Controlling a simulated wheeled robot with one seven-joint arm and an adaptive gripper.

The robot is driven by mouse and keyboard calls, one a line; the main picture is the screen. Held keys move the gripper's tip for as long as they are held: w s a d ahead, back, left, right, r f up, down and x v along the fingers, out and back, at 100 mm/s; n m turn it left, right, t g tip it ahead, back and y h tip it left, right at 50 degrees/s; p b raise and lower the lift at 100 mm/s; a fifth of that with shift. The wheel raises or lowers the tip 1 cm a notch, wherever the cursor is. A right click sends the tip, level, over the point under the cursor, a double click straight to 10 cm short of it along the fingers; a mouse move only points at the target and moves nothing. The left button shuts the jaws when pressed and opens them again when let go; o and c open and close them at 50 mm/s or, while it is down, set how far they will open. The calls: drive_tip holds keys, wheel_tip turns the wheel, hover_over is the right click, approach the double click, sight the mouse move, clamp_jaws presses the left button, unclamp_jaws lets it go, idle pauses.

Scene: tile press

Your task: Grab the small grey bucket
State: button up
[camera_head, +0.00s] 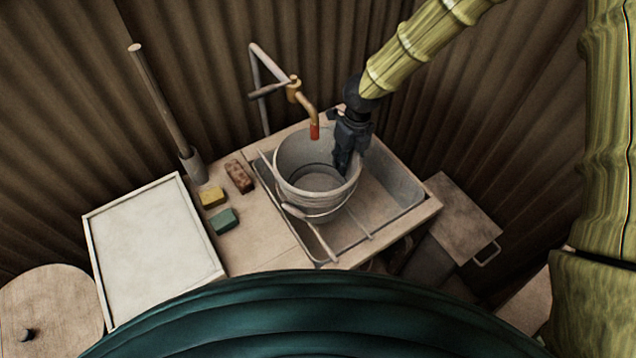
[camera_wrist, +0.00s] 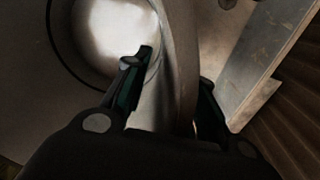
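The small grey bucket (camera_head: 298,155) stands upright on rails across the sink basin, under a tap. My gripper (camera_head: 345,160) points down at the bucket's right rear rim. In the wrist view, the bucket's wall (camera_wrist: 180,50) runs between my two fingers (camera_wrist: 177,75). The left finger is inside the bucket and the right finger is outside. The fingers are apart, with a gap showing between the left finger and the wall. Contact of the right finger with the wall cannot be told. The bucket appears empty.
The tap (camera_head: 308,105) with a red tip hangs just over the bucket's rear rim. A yellow block (camera_head: 212,197), a green block (camera_head: 224,221) and a brown brick (camera_head: 239,176) lie left of the sink (camera_head: 405,185). Corrugated walls (camera_head: 230,60) stand close behind.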

clamp_jaws()
drive_tip(key=shift+w+r, duration=0.1)
drive_tip(key=shift+r, duration=0.15)
idle(0.3)
